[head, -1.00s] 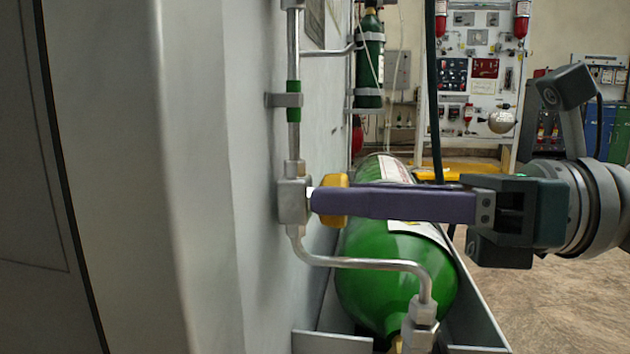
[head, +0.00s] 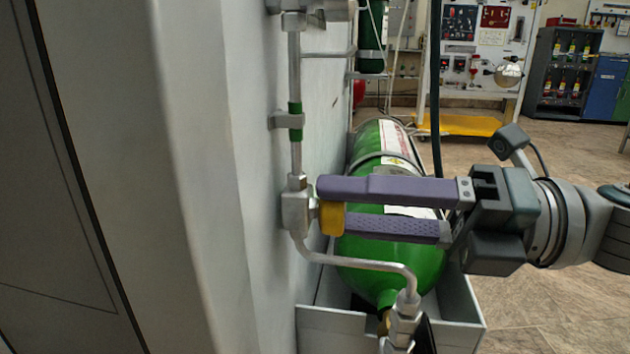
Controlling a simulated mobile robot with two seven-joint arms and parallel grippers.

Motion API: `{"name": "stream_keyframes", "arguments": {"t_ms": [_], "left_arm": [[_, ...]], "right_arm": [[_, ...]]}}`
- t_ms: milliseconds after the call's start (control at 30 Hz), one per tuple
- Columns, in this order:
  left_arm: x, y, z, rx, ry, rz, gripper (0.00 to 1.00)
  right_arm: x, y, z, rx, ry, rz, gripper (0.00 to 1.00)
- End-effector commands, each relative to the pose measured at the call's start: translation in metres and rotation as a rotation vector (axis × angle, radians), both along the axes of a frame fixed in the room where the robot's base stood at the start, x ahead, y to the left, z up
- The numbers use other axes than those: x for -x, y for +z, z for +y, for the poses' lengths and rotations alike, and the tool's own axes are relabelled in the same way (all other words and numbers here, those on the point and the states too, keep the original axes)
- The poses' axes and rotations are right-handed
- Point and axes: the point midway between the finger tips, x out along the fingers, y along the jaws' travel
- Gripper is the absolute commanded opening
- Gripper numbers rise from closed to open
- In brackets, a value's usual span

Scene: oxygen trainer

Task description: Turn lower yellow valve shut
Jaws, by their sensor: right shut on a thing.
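The lower yellow valve (head: 331,218) is a yellow handle on a metal valve body (head: 296,210) in the pipe run along the pale panel. My right gripper (head: 333,205) reaches in from the right with two purple fingers. My left gripper is not in view.
A green cylinder (head: 391,259) lies in a grey tray (head: 390,322) behind and below the gripper. A bent metal pipe (head: 355,264) runs under the fingers. The pale panel (head: 200,180) fills the left side. Open floor (head: 560,300) is at the right.

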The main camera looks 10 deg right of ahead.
Motion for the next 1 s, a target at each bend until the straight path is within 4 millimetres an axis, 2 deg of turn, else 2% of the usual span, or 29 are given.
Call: {"name": "stream_keyframes", "arguments": {"t_ms": [400,967,1000], "left_arm": [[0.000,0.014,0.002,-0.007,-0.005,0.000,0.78],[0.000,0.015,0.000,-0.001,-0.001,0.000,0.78],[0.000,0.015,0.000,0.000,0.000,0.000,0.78]], "right_arm": [[0.000,0.000,0.000,-0.062,-0.001,0.193,0.00],[0.000,-0.001,0.000,-0.073,0.000,0.223,0.00],[0.000,-0.001,0.000,-0.073,0.000,0.223,0.49]]}}
